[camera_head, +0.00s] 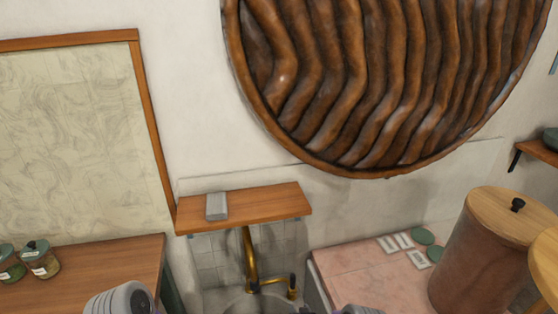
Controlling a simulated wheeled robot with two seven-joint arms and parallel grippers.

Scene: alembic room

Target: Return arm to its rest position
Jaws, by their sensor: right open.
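Only a small grey piece of my right gripper (360,309) shows at the bottom edge, right of the sink. Its fingertips are cut off by the frame, and I see nothing held. A rounded grey link of my left arm (120,299) shows at the bottom left, in front of the wooden counter. My left gripper itself is not in view.
A wooden shelf (270,203) with a small grey block (216,206) juts out above the brass tap (249,262) and sink. Jars (40,260) stand on the left wooden counter (95,266). A large brown canister (478,255) stands on the pink counter (352,265) at right.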

